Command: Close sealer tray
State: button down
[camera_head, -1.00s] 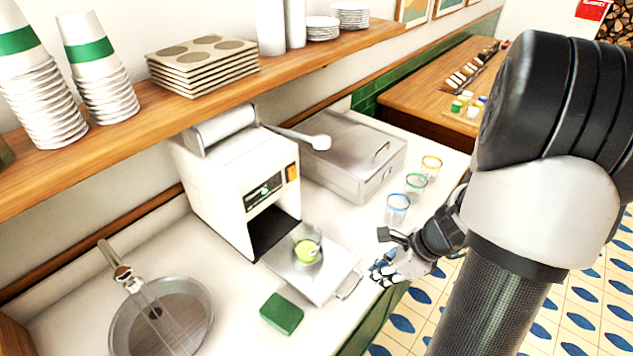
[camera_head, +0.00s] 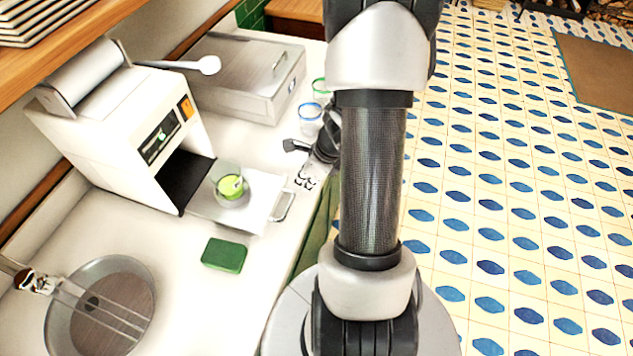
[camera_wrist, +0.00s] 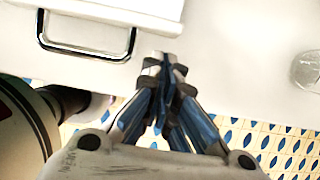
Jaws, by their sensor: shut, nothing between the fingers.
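The white sealer (camera_head: 120,125) stands on the counter in the head view. Its flat pale tray (camera_head: 258,200) sticks out from the dark opening at its front. A clear cup (camera_head: 230,188) with green contents sits in the tray. The tray's metal handle (camera_head: 284,206) is on its outer edge; it also shows at the upper left of the wrist view (camera_wrist: 88,52). My gripper (camera_head: 306,182) is shut and empty over the counter's front edge. In the wrist view its fingertips (camera_wrist: 165,62) are beside the handle, to its right, apart from it.
A green sponge (camera_head: 224,254) lies in front of the tray. A round pan-like basin (camera_head: 62,320) is at lower left. A steel box (camera_head: 232,85) stands behind the sealer's right side. Clear rimmed cups (camera_head: 310,112) stand close behind my gripper. The tiled floor is open at right.

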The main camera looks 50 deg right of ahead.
jog(key=shift+w+a, duration=0.2)
jog(key=shift+w, duration=0.35)
jog(key=w+a+p, duration=0.2)
jog(key=w+p, duration=0.1)
jog(key=w, duration=0.3)
jog(key=w+a+p, duration=0.3)
jog(key=w, duration=0.3)
jog(key=w+a+p, duration=0.2)
jog(key=w+p, duration=0.1)
jog(key=w, duration=0.3)
jog(key=shift+w+a+r, duration=0.2)
jog(key=shift+w+a, duration=0.15)
jog(key=shift+a, duration=0.05)
jog(key=shift+w+a+f+p, duration=0.15)
jog(key=shift+w+a+p, duration=0.1)
jog(key=shift+w+p, duration=0.35)
jog(key=shift+w, duration=0.1)
jog(key=shift+d, duration=0.1)
